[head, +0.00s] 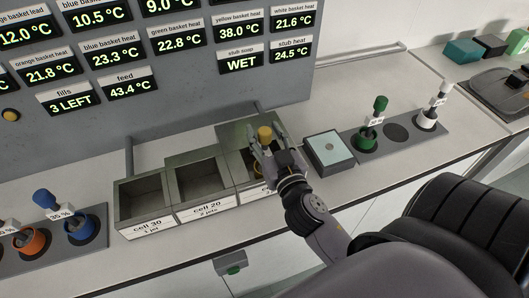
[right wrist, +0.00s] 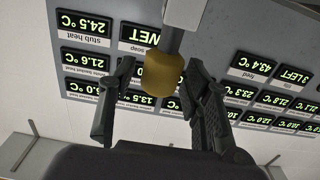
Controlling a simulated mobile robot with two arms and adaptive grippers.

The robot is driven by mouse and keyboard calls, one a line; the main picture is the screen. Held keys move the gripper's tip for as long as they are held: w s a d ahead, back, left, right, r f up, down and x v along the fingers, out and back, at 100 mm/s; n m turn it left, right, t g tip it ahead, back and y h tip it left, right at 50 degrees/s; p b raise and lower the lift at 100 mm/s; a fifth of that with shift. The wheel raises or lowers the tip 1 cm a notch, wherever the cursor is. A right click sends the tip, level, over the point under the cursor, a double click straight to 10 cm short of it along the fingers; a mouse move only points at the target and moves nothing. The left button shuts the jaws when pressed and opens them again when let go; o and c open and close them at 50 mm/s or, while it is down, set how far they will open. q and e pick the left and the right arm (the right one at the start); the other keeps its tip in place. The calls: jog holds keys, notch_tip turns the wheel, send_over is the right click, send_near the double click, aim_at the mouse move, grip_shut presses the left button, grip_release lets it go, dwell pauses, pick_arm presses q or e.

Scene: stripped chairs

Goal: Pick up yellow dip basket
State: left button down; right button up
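Part of a yellow ring shows lower in that cell, mostly hidden by my gripper. My right gripper (head: 267,148) is at the knob, with its fingers on either side. In the right wrist view the yellow knob (right wrist: 162,74) sits between the tips of the spread right gripper (right wrist: 158,98), with a clear gap to the left finger. My left gripper is not in view.
Cell 30 (head: 148,228) and cell 20 (head: 207,208) stand open to the left. Orange and blue baskets (head: 78,229) sit further left. A pale-topped box (head: 328,151), a green basket (head: 370,140) and a white basket (head: 428,118) stand right. A display panel (head: 150,75) rises behind.

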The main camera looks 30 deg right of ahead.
jog(key=shift+w+f, duration=0.1)
jog(key=shift+w, duration=0.05)
jog(key=shift+c, duration=0.6)
jog(key=shift+w+d, duration=0.1)
jog(key=shift+w, duration=0.05)
jog(key=shift+c, duration=0.7)
jog(key=c, duration=0.5)
grip_shut()
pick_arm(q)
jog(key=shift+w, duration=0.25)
